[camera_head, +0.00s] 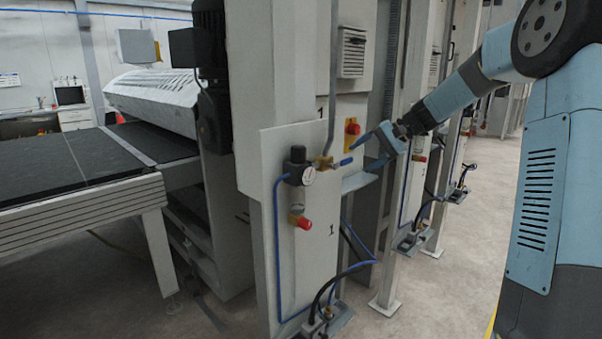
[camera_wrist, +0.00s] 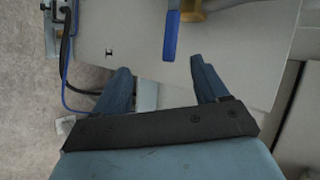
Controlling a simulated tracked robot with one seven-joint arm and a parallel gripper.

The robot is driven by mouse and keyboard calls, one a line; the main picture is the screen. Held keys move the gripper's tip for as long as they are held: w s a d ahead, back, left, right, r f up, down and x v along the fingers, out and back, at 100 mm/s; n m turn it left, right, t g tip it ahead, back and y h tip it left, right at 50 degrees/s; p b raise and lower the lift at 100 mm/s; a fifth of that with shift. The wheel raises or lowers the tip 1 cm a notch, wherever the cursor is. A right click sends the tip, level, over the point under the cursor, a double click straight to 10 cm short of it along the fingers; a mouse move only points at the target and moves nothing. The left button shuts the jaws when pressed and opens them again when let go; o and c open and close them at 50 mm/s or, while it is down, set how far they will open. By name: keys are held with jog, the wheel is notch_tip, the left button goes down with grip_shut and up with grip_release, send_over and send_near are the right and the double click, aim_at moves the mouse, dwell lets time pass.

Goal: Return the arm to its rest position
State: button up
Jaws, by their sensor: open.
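My gripper (camera_head: 372,143) is at the end of my outstretched arm, in front of the white machine panel. In the wrist view its two blue fingers (camera_wrist: 160,85) are apart, with nothing between their tips. A blue valve handle (camera_wrist: 171,36) on a brass valve lies just beyond the fingertips in that view, apart from them. In the head view the brass valve (camera_head: 323,163) sits on the panel beside a pressure gauge, with its blue handle (camera_head: 343,162) pointing right, near my gripper.
A black regulator with a gauge (camera_head: 308,176) and a red knob (camera_head: 304,223) are on the panel (camera_head: 268,155). Blue hoses (camera_head: 276,240) run down to the floor. A conveyor table (camera_head: 80,210) stands at left. Bare floor (camera_head: 440,290) shows between the machine columns and my body.

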jog(key=s+a+r+n+h, duration=0.15)
jog(key=s+h, duration=0.55)
jog(key=s, duration=1.5)
jog(key=s+d+f+n+t+h, duration=0.1)
jog(key=s+d, duration=0.2)
jog(key=s, duration=0.5)
jog(key=s+d+f+n+t+h, duration=0.1)
jog(key=s+d+t+h, duration=0.1)
jog(key=s, duration=0.7)
jog(key=shift+s+d, duration=0.2)
jog(key=shift+d, duration=0.6)
jog(key=shift+f, duration=0.1)
